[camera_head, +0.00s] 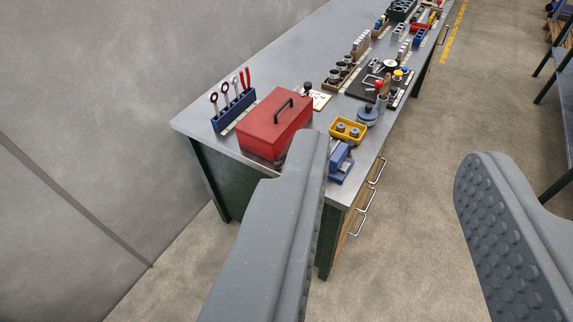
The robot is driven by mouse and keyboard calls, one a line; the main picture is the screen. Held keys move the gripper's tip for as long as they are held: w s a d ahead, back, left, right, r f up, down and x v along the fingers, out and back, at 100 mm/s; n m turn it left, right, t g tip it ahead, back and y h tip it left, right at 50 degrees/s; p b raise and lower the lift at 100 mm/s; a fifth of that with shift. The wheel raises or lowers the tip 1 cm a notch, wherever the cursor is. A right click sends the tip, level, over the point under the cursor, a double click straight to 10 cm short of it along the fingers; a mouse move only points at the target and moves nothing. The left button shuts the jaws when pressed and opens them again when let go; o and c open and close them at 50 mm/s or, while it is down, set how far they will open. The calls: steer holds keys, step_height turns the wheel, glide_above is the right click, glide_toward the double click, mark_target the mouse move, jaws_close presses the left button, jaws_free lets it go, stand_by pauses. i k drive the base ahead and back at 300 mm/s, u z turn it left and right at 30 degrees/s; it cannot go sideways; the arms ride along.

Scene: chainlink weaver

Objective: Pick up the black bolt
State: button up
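My gripper (392,155) is open, with its two grey fingers wide apart and nothing between them. It is in the air in front of and above the near end of a long grey workbench (235,78). I cannot make out a black bolt for certain. A small dark round-topped item (307,88) stands behind the red toolbox, but it is too small to identify. A yellow bin (334,127) with grey round parts in it sits on the bench near the left finger. The left finger hides part of the bench's front.
A red toolbox (262,128), a blue tool rack (234,110) and a blue vise-like item (341,158) crowd the bench's near end. A black tray (364,92) and several racks lie farther along. Drawers (351,213) face the open floor (410,200). A wall is at left.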

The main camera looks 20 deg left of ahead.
mark_target(278, 165)
steer(key=z, duration=0.05)
steer(key=i, duration=1)
steer(key=u, duration=0.05)
